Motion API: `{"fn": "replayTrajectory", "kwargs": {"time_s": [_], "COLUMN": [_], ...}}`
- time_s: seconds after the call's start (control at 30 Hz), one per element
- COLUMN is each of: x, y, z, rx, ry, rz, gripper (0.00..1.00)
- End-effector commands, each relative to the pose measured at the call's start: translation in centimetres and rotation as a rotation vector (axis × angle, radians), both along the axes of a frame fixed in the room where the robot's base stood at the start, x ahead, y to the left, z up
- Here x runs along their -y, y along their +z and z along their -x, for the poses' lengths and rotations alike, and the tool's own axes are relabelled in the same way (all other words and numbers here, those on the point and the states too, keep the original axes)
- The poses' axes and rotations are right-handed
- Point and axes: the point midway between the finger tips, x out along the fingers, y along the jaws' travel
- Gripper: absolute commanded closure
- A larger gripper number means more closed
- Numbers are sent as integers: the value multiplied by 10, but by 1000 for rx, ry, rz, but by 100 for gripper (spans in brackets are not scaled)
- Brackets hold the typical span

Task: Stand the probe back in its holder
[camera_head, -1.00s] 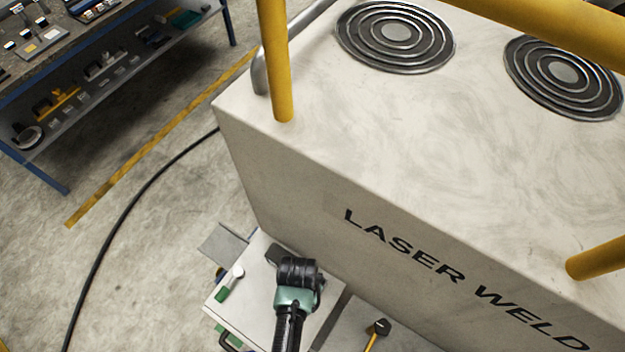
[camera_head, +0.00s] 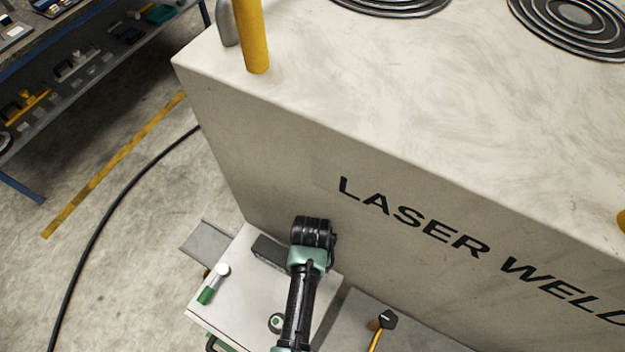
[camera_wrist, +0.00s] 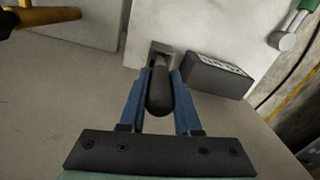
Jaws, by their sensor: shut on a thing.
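In the wrist view, my gripper (camera_wrist: 161,76) has its two blue fingers shut on a dark, round-ended cylinder, which looks like the probe (camera_wrist: 160,97). Just beyond the fingertips is a small grey bracket (camera_wrist: 160,49) at the pale table, possibly the holder. I cannot tell whether the probe touches it. In the head view, my dark wrist hides the fingers, probe and bracket.
A dark box (camera_wrist: 218,75) lies close to the right of the fingers. A green-and-white tube (camera_head: 213,285) lies on the white table (camera_head: 225,318). A yellow-handled tool (camera_head: 378,335) is to the right. The large laser-weld machine (camera_head: 290,150) stands close behind.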

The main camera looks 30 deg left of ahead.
Motion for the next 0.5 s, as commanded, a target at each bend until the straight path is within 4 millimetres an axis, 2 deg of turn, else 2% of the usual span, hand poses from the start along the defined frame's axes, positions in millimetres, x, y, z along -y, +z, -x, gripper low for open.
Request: {"fn": "replayTrajectory", "kwargs": {"time_s": [0.3,0.5], "x": [0,0], "y": [-45,-46], "z": [0,-4], "rx": [0,0], "ry": [0,0], "rz": [0,0], "gripper": [100,100]}}
